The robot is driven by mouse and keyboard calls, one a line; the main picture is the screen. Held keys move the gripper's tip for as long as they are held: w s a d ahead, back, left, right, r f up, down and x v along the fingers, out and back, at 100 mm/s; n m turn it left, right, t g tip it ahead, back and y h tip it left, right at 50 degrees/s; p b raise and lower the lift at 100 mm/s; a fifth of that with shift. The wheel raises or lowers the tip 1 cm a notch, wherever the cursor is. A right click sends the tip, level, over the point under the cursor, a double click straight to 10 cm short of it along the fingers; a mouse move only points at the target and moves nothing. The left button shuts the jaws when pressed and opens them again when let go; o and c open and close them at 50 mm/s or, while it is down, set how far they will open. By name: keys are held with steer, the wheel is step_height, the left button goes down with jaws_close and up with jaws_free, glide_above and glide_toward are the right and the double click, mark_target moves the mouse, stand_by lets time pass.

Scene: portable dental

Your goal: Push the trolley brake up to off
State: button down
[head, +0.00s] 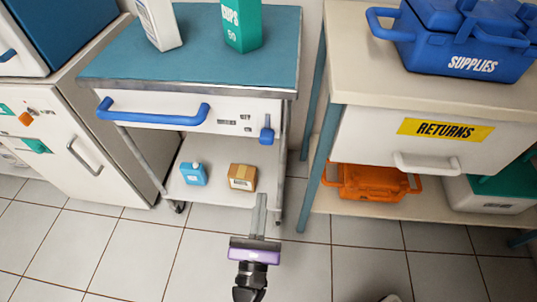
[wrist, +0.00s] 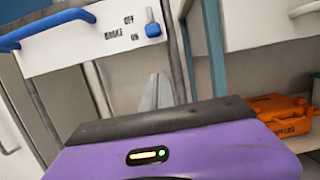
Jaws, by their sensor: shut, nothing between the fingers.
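The trolley (head: 210,60) has a teal top and a white front panel with a blue handle (head: 150,112). The brake lever (head: 267,130) is a small blue lever at the right end of that panel, beside printed brake markings. It also shows in the wrist view (wrist: 153,25), right of the "OFF" and "ON" labels, its knob low, near "ON". My gripper (head: 259,212) is shut and empty, below the lever and in front of the trolley's lower shelf. In the wrist view its fingers (wrist: 157,92) point up, below the lever and apart from it.
A blue bottle (head: 194,174) and a small box (head: 242,177) stand on the lower shelf. Right is a table with a "RETURNS" drawer (head: 420,140), a blue supplies case (head: 455,45) and an orange case (head: 368,183) below. A white cabinet (head: 75,140) stands left.

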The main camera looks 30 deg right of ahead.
mark_target(267, 137)
stand_by(0.3)
steer(key=w+d+r, duration=0.5)
steer(key=w+r, duration=0.1)
steer(key=w, duration=0.2)
steer(key=shift+d+r+b, duration=0.25)
steer(key=shift+d+b, duration=0.1)
steer(key=shift+r+p, duration=1.5)
steer(key=shift+r, duration=0.95)
